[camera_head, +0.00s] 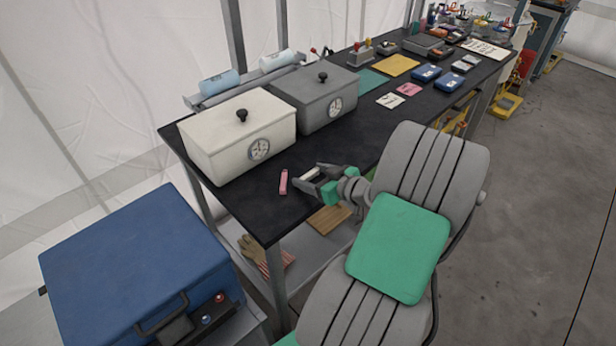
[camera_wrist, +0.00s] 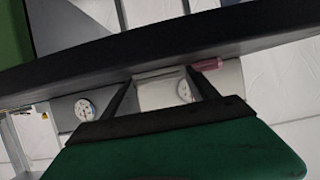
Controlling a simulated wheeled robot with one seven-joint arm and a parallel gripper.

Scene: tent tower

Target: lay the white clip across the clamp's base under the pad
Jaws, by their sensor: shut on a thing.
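My gripper (camera_head: 308,175) is low over the near end of the black bench, with a small whitish piece between its fingers that I take for the white clip (camera_head: 312,173). In the wrist view the two dark fingers (camera_wrist: 165,90) point toward the bench edge; I cannot clearly separate the clip from the pale box behind. A small device with a red tip (camera_head: 322,52) shows partly behind the grey box and may be the clamp. Its base and pad are hidden or too small to tell.
A cream box (camera_head: 215,150) and a grey box (camera_head: 305,115), both with dials, stand along the bench's back. A pink piece (camera_head: 283,182) lies left of my gripper. Cards and blue cases (camera_head: 427,73) lie farther along. The black bench top (camera_head: 340,140) is clear between.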

